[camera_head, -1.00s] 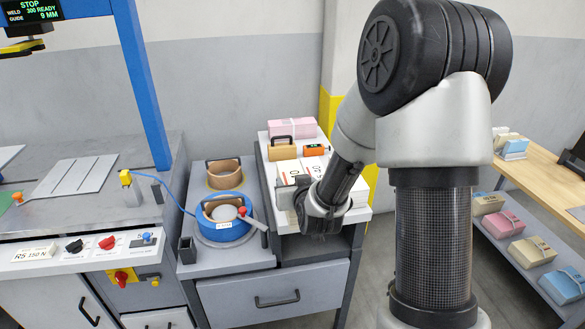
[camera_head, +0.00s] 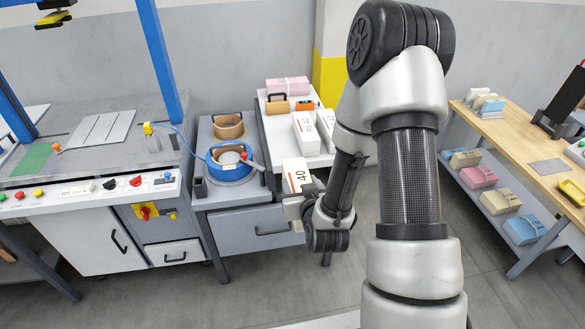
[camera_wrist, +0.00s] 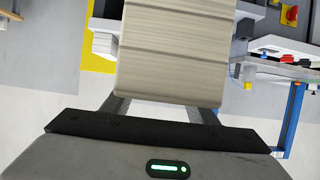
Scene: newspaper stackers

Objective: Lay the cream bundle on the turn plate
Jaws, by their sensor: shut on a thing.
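My gripper (camera_head: 297,203) is shut on the cream bundle (camera_head: 296,172), a block of stacked paper with a "40" label. I hold it in front of the white-topped stand, clear of its top. In the wrist view the bundle's layered cream side (camera_wrist: 172,50) fills the upper middle, between the fingers of my gripper (camera_wrist: 162,103). A grey slotted plate (camera_head: 103,127) lies flat and bare on the machine table at left; I cannot tell for certain that it is the turn plate.
The white-topped stand (camera_head: 275,128) holds two white labelled bundles (camera_head: 306,132) and a pink bundle (camera_head: 287,86). A blue ring tray (camera_head: 230,171) sits left of it. A blue post (camera_head: 160,65) rises beside the machine table. A wooden bench (camera_head: 515,135) stands at right.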

